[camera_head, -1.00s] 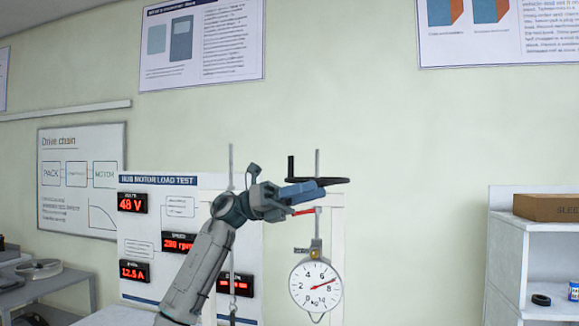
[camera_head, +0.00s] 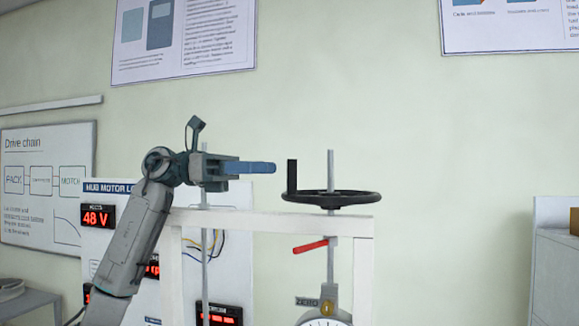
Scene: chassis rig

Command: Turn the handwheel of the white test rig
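The black handwheel (camera_head: 345,198) lies flat on a vertical grey spindle at the top of the white test rig (camera_head: 363,270). Its upright crank handle (camera_head: 292,176) stands on the left side of the rim. My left gripper (camera_head: 272,168) is left of the handle, at about its height, with blue fingers pointing right. A visible gap separates the fingertips from the handle. The fingers are seen edge-on, so whether they are apart or together does not show. My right gripper is not in view.
A red lever (camera_head: 310,247) sticks out left below the wheel. A round dial gauge (camera_head: 325,321) hangs under it, cut off by the lower edge. A panel with red displays (camera_head: 98,216) stands behind my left arm. A white shelf (camera_head: 558,270) is at the right.

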